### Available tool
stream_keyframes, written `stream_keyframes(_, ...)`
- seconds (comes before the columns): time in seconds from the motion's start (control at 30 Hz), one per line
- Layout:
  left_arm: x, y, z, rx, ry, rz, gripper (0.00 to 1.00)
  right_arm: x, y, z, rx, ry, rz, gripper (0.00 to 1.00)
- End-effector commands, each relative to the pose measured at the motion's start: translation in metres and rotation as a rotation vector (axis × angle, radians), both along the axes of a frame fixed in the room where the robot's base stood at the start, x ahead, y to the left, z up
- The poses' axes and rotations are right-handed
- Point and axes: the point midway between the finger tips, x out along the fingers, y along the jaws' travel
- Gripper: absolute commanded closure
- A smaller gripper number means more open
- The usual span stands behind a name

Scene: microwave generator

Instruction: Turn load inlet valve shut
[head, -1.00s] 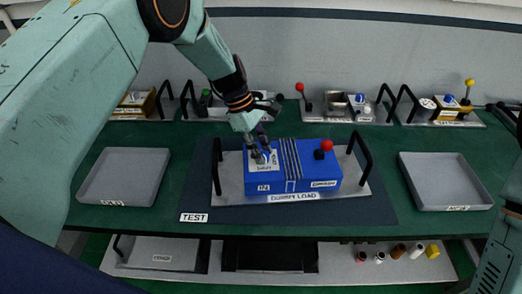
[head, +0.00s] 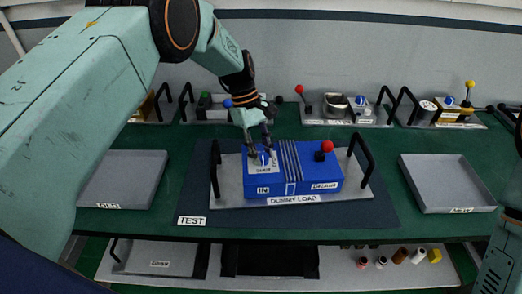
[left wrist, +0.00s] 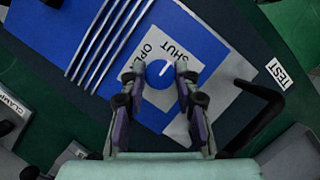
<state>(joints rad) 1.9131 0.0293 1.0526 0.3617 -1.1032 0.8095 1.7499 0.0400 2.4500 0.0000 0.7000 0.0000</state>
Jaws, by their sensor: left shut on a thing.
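The dummy load (head: 310,180) is a blue box with pipes and a red-knobbed lever on a grey plate. Its inlet valve is a round blue knob (left wrist: 160,73) on a pale panel marked OPEN and SHUT. In the left wrist view the knob's white pointer line slants up and right, towards the SHUT word. My left gripper (head: 263,154) comes down on the valve from above, with its fingers (left wrist: 158,92) on either side of the knob and shut on it. In the head view the fingers partly hide the knob. My right gripper is out of view.
The dummy load stands on the dark TEST mat (head: 380,212), with black handles at both ends. Empty grey trays stand left (head: 125,180) and right (head: 447,183). Other modules line the back of the green table. A lower shelf holds small coloured parts.

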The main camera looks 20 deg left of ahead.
Motion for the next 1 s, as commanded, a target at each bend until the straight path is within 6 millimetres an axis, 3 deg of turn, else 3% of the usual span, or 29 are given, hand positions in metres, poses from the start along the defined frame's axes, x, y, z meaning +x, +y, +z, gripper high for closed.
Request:
stream_keyframes(0.17, 0.001, -0.001, 0.002, -0.001, -0.002, -0.001, 1.00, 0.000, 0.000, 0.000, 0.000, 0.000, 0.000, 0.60)
stream_keyframes(0.2, 0.001, -0.001, 0.002, 0.000, -0.003, -0.001, 0.68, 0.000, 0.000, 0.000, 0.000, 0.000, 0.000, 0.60)
stream_keyframes(0.47, 0.000, 0.000, 0.001, 0.000, -0.002, -0.001, 0.46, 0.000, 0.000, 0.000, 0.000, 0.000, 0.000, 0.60)
stream_keyframes(0.8, 0.001, 0.001, 0.002, 0.000, -0.001, 0.000, 0.46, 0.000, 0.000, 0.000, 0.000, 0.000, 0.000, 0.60)
stream_keyframes(1.0, 0.007, 0.010, 0.028, 0.000, -0.006, 0.002, 0.46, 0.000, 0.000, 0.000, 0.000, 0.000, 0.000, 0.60)
